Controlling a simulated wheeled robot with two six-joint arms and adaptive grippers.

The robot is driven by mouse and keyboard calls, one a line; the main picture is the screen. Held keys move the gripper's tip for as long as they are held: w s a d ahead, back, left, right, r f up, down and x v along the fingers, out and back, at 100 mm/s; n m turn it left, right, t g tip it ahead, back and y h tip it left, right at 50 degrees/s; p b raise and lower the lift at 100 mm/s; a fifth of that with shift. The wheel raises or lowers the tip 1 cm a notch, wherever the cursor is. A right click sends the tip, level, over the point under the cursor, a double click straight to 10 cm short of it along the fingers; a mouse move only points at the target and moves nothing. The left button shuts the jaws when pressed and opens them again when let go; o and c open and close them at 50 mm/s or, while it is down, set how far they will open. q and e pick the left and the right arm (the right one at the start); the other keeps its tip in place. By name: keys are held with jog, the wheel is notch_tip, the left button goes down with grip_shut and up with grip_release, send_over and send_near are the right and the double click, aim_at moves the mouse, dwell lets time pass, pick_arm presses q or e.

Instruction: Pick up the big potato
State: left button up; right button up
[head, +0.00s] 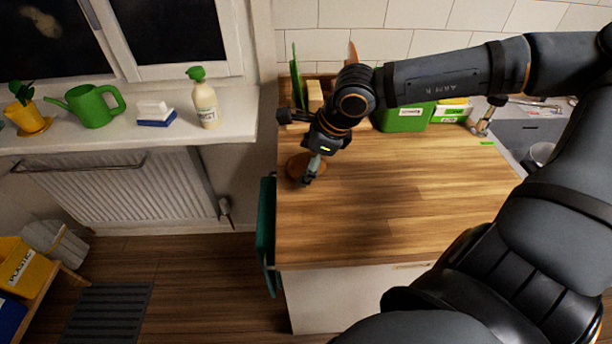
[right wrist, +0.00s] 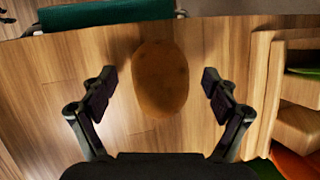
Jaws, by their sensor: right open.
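The big potato (right wrist: 160,80) is brown and oval and lies on the wooden counter. In the right wrist view it sits between the spread fingers of my right gripper (right wrist: 160,92), with a gap on each side. In the head view the potato (head: 296,166) is at the counter's left end, partly hidden by my right gripper (head: 309,176). My right gripper points down there, open and empty. My left gripper is not in view.
A wooden rack (right wrist: 262,95) stands close beside the potato. A teal towel (head: 267,235) hangs at the counter's left edge. Green boxes (head: 404,118) stand at the back. The counter's middle (head: 400,200) is clear.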

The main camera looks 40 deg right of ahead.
jog(key=shift+w+a+f, duration=0.15)
jog(key=shift+w+f, duration=0.1)
jog(key=shift+f, duration=0.15)
jog(key=c, duration=1.4)
jog(key=shift+o, duration=0.2)
jog(key=shift+r, duration=0.15)
